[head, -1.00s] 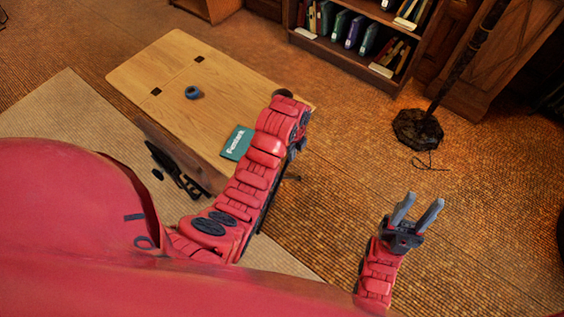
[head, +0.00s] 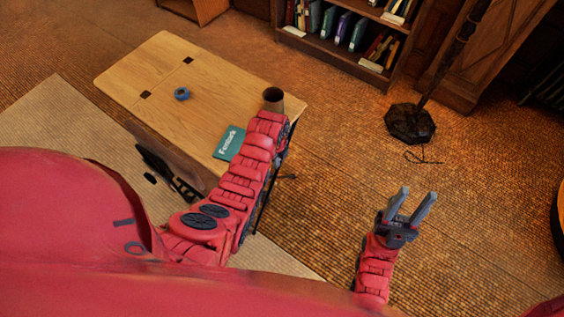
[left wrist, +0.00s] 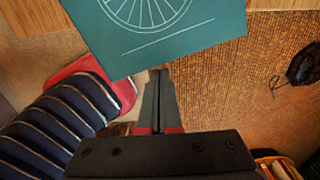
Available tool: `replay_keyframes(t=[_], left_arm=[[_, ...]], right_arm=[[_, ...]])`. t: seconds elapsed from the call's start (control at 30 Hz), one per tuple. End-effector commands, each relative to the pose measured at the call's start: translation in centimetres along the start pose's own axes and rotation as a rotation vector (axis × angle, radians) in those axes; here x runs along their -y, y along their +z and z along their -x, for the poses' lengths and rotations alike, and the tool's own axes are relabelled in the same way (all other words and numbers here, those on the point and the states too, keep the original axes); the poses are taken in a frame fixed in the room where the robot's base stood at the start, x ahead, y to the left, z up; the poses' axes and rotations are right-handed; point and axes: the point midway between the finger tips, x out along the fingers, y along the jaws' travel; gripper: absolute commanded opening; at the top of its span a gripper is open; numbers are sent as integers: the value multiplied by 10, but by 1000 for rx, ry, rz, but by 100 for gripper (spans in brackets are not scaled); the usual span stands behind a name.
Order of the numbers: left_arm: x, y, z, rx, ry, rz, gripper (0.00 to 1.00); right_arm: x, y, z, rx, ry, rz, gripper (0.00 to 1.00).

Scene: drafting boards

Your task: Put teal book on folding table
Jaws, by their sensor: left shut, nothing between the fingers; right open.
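The teal book (head: 229,143) with white lettering lies flat on the light wood table (head: 215,80), near its front edge. My left forearm hides part of it in the head view. In the left wrist view a teal cover (left wrist: 165,22) with a white wheel drawing fills the top, and its near edge covers part of the table edge. My left gripper (left wrist: 160,75) is shut and empty, its tips just below that cover edge; whether they touch it I cannot tell. My right gripper (head: 411,205) is open and empty over the floor.
A bookshelf (head: 350,45) stands behind. A dark stand base (head: 410,125) with a cable is on the floor at right. The table's left part is clear.

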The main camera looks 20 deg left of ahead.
Motion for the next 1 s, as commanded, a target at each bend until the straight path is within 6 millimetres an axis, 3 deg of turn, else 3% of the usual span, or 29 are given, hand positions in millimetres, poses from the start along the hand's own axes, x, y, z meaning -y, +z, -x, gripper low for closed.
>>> replay_keyframes(t=[0.47, 0.7, 1.0], left_arm=[[0, 7, -1, 0, -1, 1, 0], [2, 34, -5, 4, -5, 3, 0], [0, 37, 0, 1, -3, 1, 0]], right_arm=[[0, 0, -2, 0, 0, 0, 44], [1, 4, 22, 0, 0, 0, 44], [1, 3, 19, 0, 0, 0, 44]])
